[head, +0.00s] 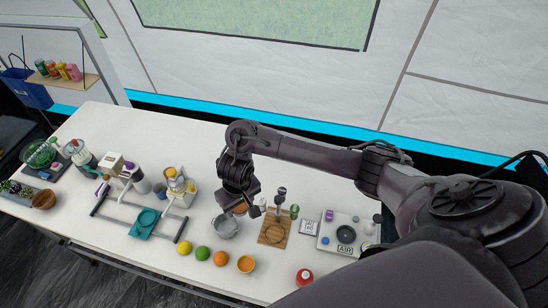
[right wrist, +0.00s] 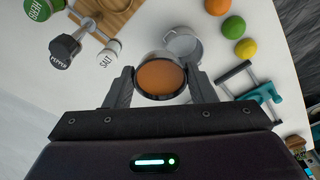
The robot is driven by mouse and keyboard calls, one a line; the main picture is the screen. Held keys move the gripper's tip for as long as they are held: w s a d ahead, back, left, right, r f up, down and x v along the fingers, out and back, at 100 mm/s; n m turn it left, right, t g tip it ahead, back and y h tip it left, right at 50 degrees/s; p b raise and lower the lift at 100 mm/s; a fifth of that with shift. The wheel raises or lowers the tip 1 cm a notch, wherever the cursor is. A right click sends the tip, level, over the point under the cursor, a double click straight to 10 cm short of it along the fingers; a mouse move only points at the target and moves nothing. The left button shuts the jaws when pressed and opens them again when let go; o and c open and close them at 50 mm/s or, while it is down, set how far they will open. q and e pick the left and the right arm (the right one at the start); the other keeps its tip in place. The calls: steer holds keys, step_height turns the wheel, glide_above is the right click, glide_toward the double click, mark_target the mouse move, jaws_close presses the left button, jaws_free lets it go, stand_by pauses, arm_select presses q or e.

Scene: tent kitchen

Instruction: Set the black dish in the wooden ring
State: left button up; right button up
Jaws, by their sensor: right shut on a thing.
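My right gripper (head: 243,204) is shut on a round cup (right wrist: 161,77) with a dark rim and an orange-brown inside. In the head view only a small orange-brown part of the cup (head: 240,208) shows beneath the jaws. The cup is beside a grey metal pot (head: 225,228). A round black dish (head: 346,234) rests on the white tray at the right, apart from the gripper. I cannot make out a wooden ring for certain. A square wooden board (head: 273,232) with a faint round mark lies right of the pot. My left gripper is not in view.
A pepper mill (right wrist: 65,48) and a salt shaker (right wrist: 109,63) stand near the board. A teal item (head: 146,221) and a dark rack are further left.

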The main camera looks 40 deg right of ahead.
steer(key=shift+m, duration=0.6)
steer(key=s+d+f, duration=0.2)
steer(key=f, duration=0.1)
steer(key=s+d+f+p, duration=0.1)
steer(key=s+d+f, duration=0.1)
steer(key=d, duration=0.1)
steer(key=s+d+f, duration=0.1)
steer(key=d+f, duration=0.1)
steer(key=f, duration=0.1)
steer(key=shift+s+d+f, duration=0.3)
steer(key=shift+s, duration=0.1)
step_height(320, 180, down, 6)
steer(key=b, duration=0.6)
steer(key=shift+r, duration=0.2)
steer(key=shift+r, duration=0.1)
steer(key=shift+s+p, duration=0.15)
steer(key=shift+p, duration=0.2)
